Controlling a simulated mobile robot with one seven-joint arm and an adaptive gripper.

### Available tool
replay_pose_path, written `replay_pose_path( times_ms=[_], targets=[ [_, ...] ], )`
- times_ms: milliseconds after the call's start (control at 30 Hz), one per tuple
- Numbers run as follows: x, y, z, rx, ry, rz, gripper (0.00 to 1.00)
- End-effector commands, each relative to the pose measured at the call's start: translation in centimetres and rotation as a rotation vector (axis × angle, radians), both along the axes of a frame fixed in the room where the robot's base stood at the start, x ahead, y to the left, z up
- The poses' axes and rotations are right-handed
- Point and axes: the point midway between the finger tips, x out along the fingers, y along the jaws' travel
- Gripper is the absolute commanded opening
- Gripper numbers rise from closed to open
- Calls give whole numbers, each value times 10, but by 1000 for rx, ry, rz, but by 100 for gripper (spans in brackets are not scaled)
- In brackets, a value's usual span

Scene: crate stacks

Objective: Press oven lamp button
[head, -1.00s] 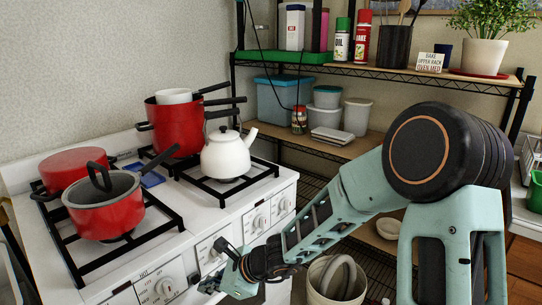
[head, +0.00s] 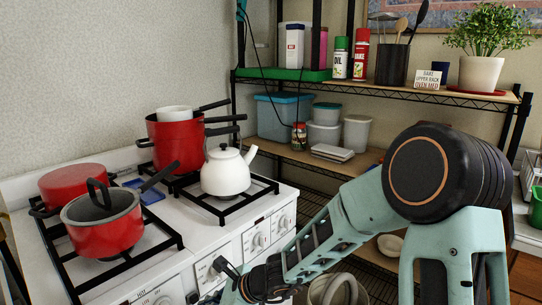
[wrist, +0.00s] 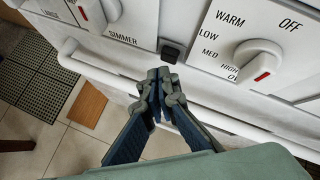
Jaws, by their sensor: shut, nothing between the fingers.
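A small black square button (wrist: 172,52) sits on the white front panel of the stove between two knobs in the wrist view. I take it to be the oven lamp button, but no label on it is legible. My gripper (wrist: 160,74) is shut and empty, with its blue-grey fingertips just below the button in the picture. I cannot tell whether they touch the panel. In the head view, my gripper is at the bottom edge in front of the stove (head: 215,232), with its fingertips hard to make out.
A knob with a red mark (wrist: 258,62) is right of the button. A white handle bar (wrist: 210,115) runs below. Red pots (head: 105,228) and a white kettle (head: 228,172) stand on the burners. A wire shelf (head: 375,72) stands behind my arm.

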Motion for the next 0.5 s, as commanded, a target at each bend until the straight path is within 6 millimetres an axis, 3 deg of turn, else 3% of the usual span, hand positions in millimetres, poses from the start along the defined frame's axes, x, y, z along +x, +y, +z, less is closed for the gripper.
replay_pose_path(
  times_ms=[500],
  targets=[
    [4,6,0,0,-1,2,0]
  ],
)
